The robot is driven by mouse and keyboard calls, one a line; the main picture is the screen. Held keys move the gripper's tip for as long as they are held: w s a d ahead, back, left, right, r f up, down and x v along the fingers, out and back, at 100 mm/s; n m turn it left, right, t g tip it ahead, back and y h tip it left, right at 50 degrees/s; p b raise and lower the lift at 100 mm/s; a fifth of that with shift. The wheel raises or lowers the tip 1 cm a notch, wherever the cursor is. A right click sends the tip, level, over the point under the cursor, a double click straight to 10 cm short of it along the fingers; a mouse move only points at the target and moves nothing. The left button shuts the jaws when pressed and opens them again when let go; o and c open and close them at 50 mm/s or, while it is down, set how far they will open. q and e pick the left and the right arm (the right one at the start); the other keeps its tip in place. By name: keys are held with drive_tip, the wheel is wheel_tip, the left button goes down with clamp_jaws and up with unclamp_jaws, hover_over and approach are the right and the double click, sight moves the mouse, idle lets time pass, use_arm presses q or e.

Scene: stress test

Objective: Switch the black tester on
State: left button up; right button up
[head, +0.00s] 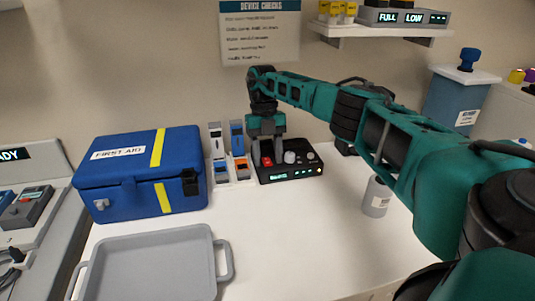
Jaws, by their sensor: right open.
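The black tester (304,169) lies on the white table, right of the blue first aid box. It has a red switch (267,161) at its left, a pale grey knob in the middle and a smaller knob at the right. Small lit marks and a greenish display show on its front. My right gripper (267,154) points down over the tester's left part, its open fingers on either side of the red switch. Whether the fingers touch the tester is hard to tell. My left gripper is not in view.
The blue first aid box (127,180) and small holders with blue and orange items (239,167) stand left of the tester. A grey tray (150,265) is in front. The middle front of the table is clear.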

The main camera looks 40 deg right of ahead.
wheel_tip(320, 180, up, 12)
wheel_tip(320, 180, up, 6)
drive_tip(key=p, duration=0.4)
hover_over(267, 161)
drive_tip(key=shift+s+r, duration=0.15)
drive_tip(key=shift+r, duration=0.85)
